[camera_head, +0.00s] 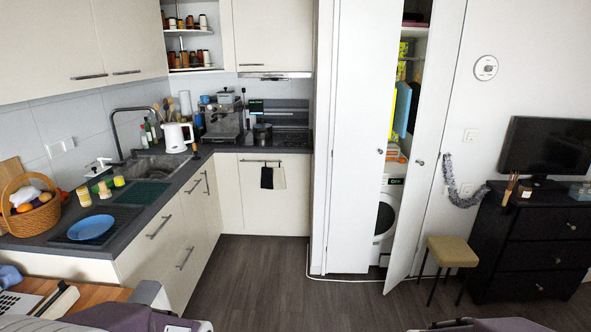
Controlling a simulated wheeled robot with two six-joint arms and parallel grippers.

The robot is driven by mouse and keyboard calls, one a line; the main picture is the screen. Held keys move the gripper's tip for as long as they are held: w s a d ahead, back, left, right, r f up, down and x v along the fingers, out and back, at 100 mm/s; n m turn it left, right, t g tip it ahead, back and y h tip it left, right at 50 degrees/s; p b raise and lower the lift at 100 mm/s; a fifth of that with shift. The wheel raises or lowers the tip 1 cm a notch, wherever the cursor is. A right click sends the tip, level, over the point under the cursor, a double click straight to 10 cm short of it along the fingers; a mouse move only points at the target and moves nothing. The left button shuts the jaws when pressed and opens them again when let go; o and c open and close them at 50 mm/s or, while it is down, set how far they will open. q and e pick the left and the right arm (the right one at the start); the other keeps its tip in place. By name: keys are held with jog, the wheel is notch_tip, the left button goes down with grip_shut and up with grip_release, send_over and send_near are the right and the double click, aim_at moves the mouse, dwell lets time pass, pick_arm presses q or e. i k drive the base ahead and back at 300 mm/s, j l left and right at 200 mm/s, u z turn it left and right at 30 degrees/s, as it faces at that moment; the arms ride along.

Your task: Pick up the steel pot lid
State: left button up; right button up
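A small steel pot (262,131) stands at the back of the kitchen, by the left side of the dark hob. It is small in the picture, and I cannot tell whether a steel lid lies on it. No separate steel pot lid can be made out. Only parts of my own arms show at the bottom edge, far from the pot. Neither of my grippers can be made out.
The L-shaped counter holds a sink (155,165), a white kettle (175,137), a coffee machine (221,122), a blue plate (91,227) and a basket (32,213). The wardrobe door (425,150) stands open, with a stool (452,252) nearby. The floor (265,275) is clear.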

aim_at(260, 126)
jog(key=i+u, duration=0.15)
jog(key=i, duration=0.35)
jog(key=i+u, duration=0.1)
jog(key=i, duration=0.4)
jog(key=i+u, duration=0.15)
jog(key=i, duration=0.3)
jog(key=i+l+u, duration=0.15)
jog(key=i, duration=0.35)
jog(key=i+l+u, duration=0.1)
jog(key=i+l, duration=0.15)
jog(key=i, duration=0.25)
jog(key=i+l+u, duration=0.15)
jog(key=i, duration=0.3)
jog(key=i+j, duration=0.1)
jog(key=i, duration=0.6)
jog(key=i+z, duration=0.15)
jog(key=i, duration=0.5)
jog(key=i+j, duration=0.2)
jog(key=i, duration=0.5)
